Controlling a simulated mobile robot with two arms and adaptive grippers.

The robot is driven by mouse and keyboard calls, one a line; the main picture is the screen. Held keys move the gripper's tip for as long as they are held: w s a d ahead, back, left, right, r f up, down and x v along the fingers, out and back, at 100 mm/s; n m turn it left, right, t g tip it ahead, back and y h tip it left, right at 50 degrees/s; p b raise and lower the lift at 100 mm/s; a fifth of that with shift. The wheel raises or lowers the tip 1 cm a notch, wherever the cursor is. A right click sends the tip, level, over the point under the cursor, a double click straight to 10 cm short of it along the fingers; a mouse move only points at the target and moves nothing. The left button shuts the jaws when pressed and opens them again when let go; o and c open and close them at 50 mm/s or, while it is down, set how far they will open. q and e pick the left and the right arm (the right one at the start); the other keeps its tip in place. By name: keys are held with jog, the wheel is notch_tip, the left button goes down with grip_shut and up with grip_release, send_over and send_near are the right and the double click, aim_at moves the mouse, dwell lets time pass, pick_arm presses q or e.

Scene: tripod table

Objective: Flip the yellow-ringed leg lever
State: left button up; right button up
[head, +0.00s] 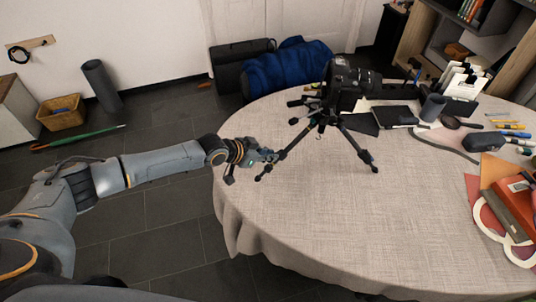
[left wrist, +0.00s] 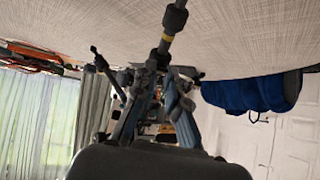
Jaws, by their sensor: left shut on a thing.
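A black tripod (head: 322,118) stands on the round table with its legs spread and a black camera (head: 350,85) on top. My left gripper (head: 270,156) is at the tripod's left leg, between its foot and the head. In the left wrist view, that leg (left wrist: 173,20) comes down from the top with a yellow ring (left wrist: 167,38) around it. The leg lever (left wrist: 157,60) is just below the ring, at the tips of my left gripper (left wrist: 155,82). The gripper is shut on the lever, whose exact position is partly hidden by the fingers. My right gripper is not in view.
The round table (head: 300,225) has a pale cloth, with its front half bare. A notebook (head: 392,117), a dark cup (head: 433,107), pens and red books (head: 515,205) lie to the right. A blue bag (head: 287,68) stands on the floor behind.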

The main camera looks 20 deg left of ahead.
pick_arm(q)
jog(key=shift+w+d+r+p, duration=0.15)
jog(key=shift+r+p, duration=0.05)
jog(key=shift+r, duration=0.25)
jog(key=shift+w+d+r+p, duration=0.1)
jog(key=shift+w+r+p, duration=0.1)
jog(key=shift+r, duration=0.2)
dwell(0.5)
jog(key=shift+w+d+r, duration=0.15)
jog(key=shift+r, duration=0.15)
grip_shut()
jog(key=shift+f, duration=0.15)
jog(key=shift+w+d, duration=0.15)
jog(key=shift+d, duration=0.1)
dwell(0.3)
jog(key=shift+o, duration=0.3)
grip_release()
jog(key=shift+o, duration=1)
jog(key=shift+a+r, duration=0.1)
jog(key=shift+r, duration=0.1)
